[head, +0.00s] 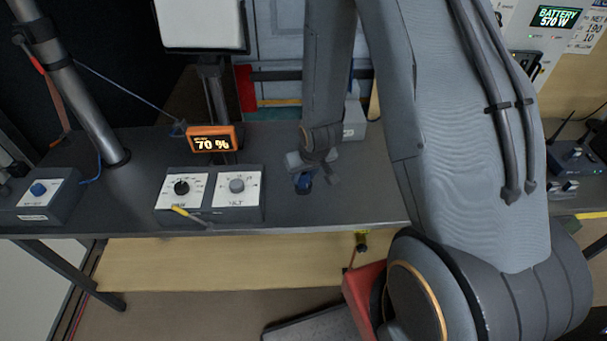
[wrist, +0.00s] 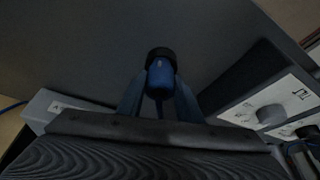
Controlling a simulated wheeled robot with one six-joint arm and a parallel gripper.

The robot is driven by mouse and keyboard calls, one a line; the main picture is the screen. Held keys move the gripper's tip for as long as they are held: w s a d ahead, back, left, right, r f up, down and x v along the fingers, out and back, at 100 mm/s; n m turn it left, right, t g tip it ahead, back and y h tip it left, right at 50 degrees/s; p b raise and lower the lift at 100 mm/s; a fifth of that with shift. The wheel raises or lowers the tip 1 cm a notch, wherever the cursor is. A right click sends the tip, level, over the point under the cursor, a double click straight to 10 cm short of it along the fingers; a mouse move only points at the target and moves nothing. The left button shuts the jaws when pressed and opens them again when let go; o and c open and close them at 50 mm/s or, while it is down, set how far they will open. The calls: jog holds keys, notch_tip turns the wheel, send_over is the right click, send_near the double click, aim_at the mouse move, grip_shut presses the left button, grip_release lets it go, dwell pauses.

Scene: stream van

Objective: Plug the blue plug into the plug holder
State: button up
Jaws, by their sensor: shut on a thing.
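My gripper (head: 308,168) hangs near the desk top in the middle of the head view, and is shut on the blue plug (head: 303,186). In the wrist view my gripper's fingers (wrist: 159,96) hold the blue plug (wrist: 160,75) between them; its black end (wrist: 160,53) points away from the gripper. I cannot tell whether the plug touches the desk. A grey box with a white label (head: 354,118) stands behind and right of the gripper, partly hidden by my arm. I cannot tell whether it is the plug holder; no socket opening shows clearly.
Two knob boxes (head: 211,212) stand left of the gripper on the dark desk (head: 350,200), with an orange 70 % display (head: 213,139) behind them. A box with a blue button (head: 38,195) is far left. Bare desk lies around the gripper.

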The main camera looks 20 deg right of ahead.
jog(key=o, duration=1.3)
jog(key=shift+c, duration=0.2)
jog(key=b+v, duration=0.1)
jog(key=v, duration=0.6)
jog(key=shift+r+b, duration=0.35)
jog(key=shift+s, duration=0.15)
